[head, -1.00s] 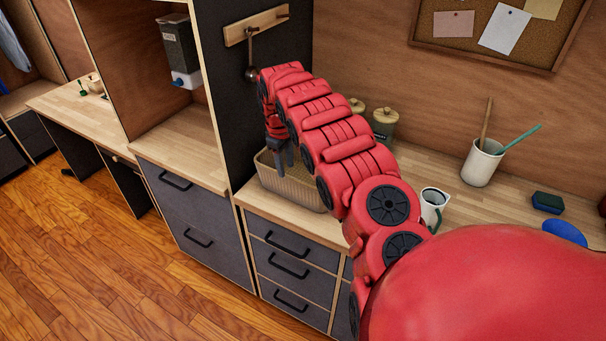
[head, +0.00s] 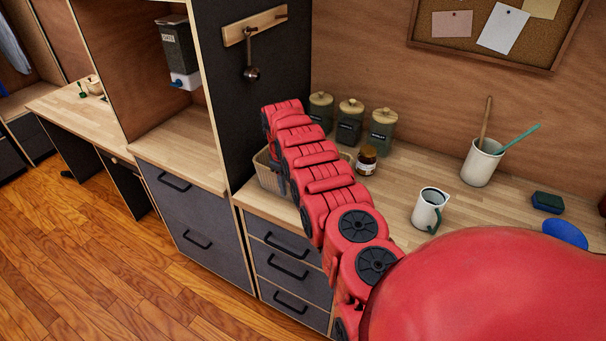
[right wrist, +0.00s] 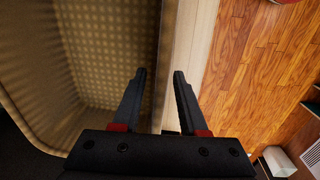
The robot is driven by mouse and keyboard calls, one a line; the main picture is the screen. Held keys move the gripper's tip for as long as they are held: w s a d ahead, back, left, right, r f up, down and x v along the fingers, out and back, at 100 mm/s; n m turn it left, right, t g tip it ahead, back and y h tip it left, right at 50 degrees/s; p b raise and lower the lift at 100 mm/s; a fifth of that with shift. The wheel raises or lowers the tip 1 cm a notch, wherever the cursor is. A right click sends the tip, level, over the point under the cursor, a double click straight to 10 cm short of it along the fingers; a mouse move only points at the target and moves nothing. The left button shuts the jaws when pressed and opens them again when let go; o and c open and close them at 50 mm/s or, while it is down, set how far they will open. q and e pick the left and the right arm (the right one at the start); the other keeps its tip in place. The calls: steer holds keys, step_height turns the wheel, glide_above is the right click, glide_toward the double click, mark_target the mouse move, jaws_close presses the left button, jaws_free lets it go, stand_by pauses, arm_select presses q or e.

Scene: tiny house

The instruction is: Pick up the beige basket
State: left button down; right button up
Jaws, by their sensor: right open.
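The beige basket (head: 265,176) stands on the wooden counter beside the dark cabinet side, partly hidden behind my right arm. In the right wrist view the patterned inside of the basket (right wrist: 105,45) fills the left part. My right gripper (right wrist: 159,73) is open at the basket's near wall. One finger shows over the inside of the basket and the other on the outer side, with the rim between them. I cannot tell how deep the fingers reach. In the head view this gripper (head: 280,184) is mostly hidden by the arm. My left gripper is not in view.
Several lidded jars (head: 350,122) and a small brown jar (head: 366,160) stand behind my arm. A white mug (head: 429,207) and a utensil crock (head: 481,162) stand to the right. A ladle (head: 250,62) hangs above the basket. Drawers (head: 290,265) lie below the counter.

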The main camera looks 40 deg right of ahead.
steer(key=shift+d+f, duration=0.1)
jaws_close()
stand_by(1.5)
